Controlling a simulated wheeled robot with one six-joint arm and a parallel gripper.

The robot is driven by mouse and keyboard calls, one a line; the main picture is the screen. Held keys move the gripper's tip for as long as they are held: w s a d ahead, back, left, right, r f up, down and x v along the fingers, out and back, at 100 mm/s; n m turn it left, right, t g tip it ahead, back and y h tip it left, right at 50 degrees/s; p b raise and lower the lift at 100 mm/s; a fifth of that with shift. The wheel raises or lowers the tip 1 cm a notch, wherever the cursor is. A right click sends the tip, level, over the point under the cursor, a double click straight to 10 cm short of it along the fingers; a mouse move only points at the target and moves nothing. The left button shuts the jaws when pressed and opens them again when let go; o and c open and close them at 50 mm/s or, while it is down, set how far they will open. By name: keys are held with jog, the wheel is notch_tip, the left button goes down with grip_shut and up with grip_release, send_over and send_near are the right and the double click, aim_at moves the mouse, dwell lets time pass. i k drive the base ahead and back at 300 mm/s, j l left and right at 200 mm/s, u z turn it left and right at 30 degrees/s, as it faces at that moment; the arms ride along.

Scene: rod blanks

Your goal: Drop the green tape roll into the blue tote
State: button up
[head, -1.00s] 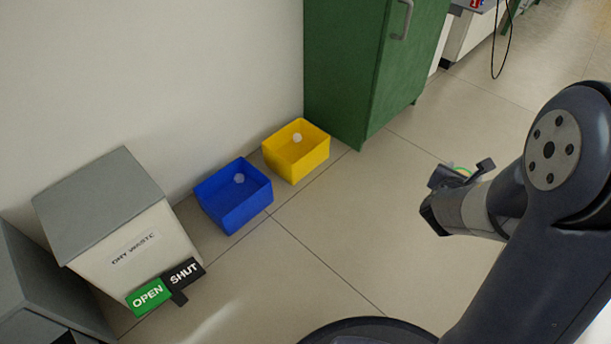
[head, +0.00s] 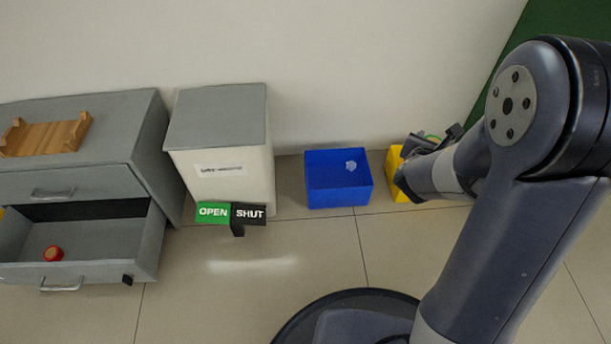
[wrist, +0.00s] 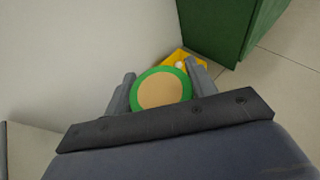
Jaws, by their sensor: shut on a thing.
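The green tape roll (wrist: 161,89) is held between the two fingers of my gripper (wrist: 160,92) in the wrist view, its tan centre facing the camera. In the head view only a sliver of the green roll (head: 432,138) shows behind my gripper (head: 432,142), which is up in the air at the right. The blue tote (head: 338,190) stands on the floor to the left of my gripper in that view. It is open at the top, with a small pale object (head: 351,165) at its back wall or inside; I cannot tell which.
A yellow tote (head: 396,183) is partly hidden behind my gripper. A dry waste bin (head: 222,160) with OPEN and SHUT signs (head: 230,212) stands left of the blue tote. Farther left, a grey cabinet (head: 85,175) has an open drawer (head: 80,256) with a red roll (head: 53,254) inside.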

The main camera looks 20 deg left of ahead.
aim_at(339, 185)
jog(key=i+l+u, duration=0.15)
jog(key=u, duration=0.25)
jog(key=i+l+u, duration=0.1)
jog(key=u, duration=0.3)
jog(key=i+l+u, duration=0.1)
jog(key=l+u, duration=0.15)
jog(key=u, duration=0.15)
jog(key=l+u, duration=0.2)
jog(key=u, duration=0.2)
jog(key=i+l+u, duration=0.1)
jog(key=l+u, duration=0.75)
jog(key=l, duration=0.15)
jog(key=l+u, duration=0.45)
